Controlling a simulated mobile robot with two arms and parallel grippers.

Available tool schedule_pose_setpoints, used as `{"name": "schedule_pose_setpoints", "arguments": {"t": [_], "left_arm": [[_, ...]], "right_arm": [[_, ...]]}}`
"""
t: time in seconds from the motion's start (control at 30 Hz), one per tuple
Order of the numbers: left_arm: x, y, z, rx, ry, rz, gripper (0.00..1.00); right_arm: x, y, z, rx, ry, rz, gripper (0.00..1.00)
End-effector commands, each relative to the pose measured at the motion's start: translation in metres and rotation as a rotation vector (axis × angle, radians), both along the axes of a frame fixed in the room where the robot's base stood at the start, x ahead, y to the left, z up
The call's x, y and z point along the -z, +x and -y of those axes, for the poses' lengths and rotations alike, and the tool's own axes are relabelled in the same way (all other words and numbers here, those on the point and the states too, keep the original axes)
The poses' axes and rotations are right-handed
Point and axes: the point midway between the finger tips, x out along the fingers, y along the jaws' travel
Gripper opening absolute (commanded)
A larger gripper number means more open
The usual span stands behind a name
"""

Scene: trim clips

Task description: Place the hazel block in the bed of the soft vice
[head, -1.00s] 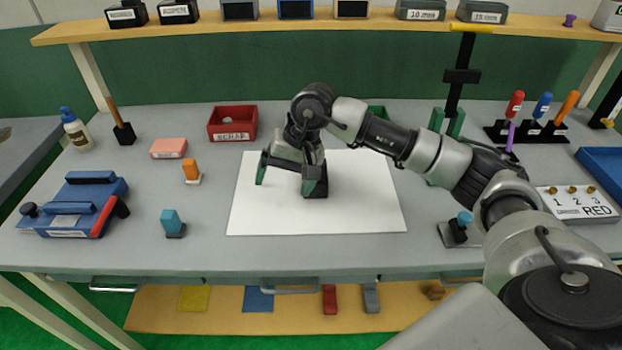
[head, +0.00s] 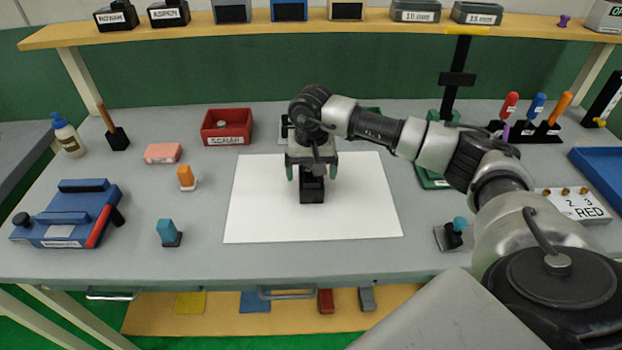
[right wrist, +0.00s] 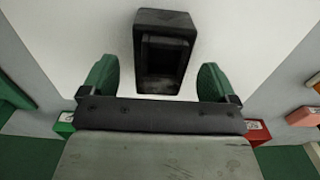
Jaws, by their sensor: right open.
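A black block-like piece (head: 312,192) with a hollow in it stands on the white sheet. In the right wrist view the black piece (right wrist: 163,20) lies between and beyond my green fingertips. My right gripper (head: 311,172) is open, with a finger to each side of the black piece, and it also shows in the right wrist view (right wrist: 158,78). I cannot tell whether the fingers touch it. A blue device with blue bars and a red bar (head: 72,215), possibly the soft vice, stands at the left of the bench. I see no clearly hazel-coloured block. My left gripper is not in view.
The white sheet (head: 255,220) is otherwise clear. Left of it stand an orange piece (head: 186,177), a teal piece (head: 167,231) and a pink block (head: 162,153). A red scrap bin (head: 227,125) is behind. A dark-green stand (head: 437,178) is behind my right arm.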

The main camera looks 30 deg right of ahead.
Motion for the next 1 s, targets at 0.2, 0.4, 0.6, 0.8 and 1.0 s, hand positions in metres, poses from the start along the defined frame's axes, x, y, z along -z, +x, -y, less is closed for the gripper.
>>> {"name": "schedule_pose_setpoints", "arguments": {"t": [0.2, 0.4, 0.6, 0.8, 1.0], "left_arm": [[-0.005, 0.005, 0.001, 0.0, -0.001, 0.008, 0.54], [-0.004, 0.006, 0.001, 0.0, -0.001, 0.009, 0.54], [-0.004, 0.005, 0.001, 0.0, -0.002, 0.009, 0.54], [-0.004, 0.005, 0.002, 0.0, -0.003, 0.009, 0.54], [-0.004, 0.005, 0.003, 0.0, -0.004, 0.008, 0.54]], "right_arm": [[0.018, 0.0, -0.001, -0.001, 0.002, 0.001, 0.89], [0.019, 0.0, -0.001, -0.001, 0.001, 0.002, 0.89], [0.019, 0.0, -0.001, -0.001, 0.002, 0.001, 0.59], [0.018, 0.0, -0.001, -0.001, 0.002, 0.002, 0.28], [0.018, 0.0, -0.001, -0.001, 0.002, 0.002, 0.28]]}}
